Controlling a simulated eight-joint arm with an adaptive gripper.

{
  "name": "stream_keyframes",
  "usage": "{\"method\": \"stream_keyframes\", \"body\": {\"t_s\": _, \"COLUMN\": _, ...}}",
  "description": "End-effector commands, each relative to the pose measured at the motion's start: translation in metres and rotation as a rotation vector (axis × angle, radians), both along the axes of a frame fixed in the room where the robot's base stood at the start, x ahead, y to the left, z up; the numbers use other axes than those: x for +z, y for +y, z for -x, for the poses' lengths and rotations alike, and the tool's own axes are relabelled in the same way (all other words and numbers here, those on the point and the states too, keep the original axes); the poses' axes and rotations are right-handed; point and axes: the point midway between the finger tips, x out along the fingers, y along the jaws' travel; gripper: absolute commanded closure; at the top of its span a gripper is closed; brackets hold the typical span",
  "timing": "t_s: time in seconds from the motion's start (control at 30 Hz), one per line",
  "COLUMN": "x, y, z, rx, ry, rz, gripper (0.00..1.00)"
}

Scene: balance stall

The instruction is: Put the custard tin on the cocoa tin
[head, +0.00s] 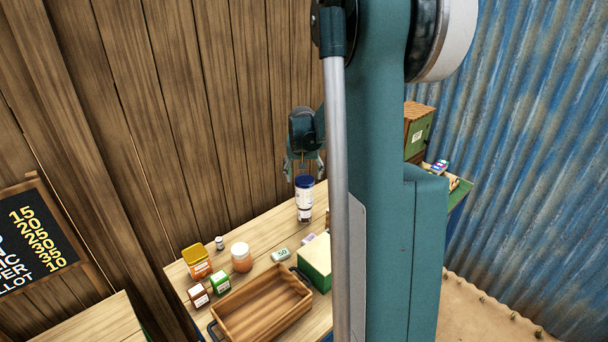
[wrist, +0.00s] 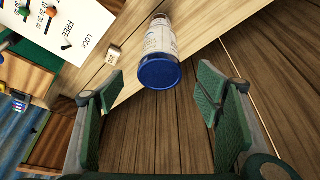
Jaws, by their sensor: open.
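No label is readable, so I cannot be sure which tins are the custard and cocoa tins. A yellow-topped orange tin (head: 197,262), likely custard, stands at the bench's left. A small brown tin (head: 199,296), likely cocoa, stands in front of it, with a small green tin (head: 220,283) to its right. My gripper (head: 304,172) is open and empty, above a white jar with a blue lid (head: 304,190) at the back of the bench. In the wrist view the blue lid (wrist: 159,73) shows between the open fingers (wrist: 160,88), apparently apart from them.
An orange jar (head: 241,258) and a small pale weight (head: 219,243) stand near the yellow-topped tin. A wooden tray (head: 262,312) and green box (head: 315,262) stand in front. A plank wall rises behind the bench. My arm hides the bench's middle right.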

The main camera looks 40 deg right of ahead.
Motion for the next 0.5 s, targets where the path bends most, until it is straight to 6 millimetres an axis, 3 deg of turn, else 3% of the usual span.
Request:
{"method": "stream_keyframes", "body": {"t_s": 0.27, "x": 0.001, "y": 0.002, "z": 0.000, "rx": 0.003, "ry": -0.001, "rz": 0.001, "gripper": 0.36}}
{"method": "stream_keyframes", "body": {"t_s": 0.5, "x": 0.017, "y": 0.028, "z": 0.004, "rx": 0.033, "ry": -0.007, "rz": 0.004, "gripper": 0.36}}
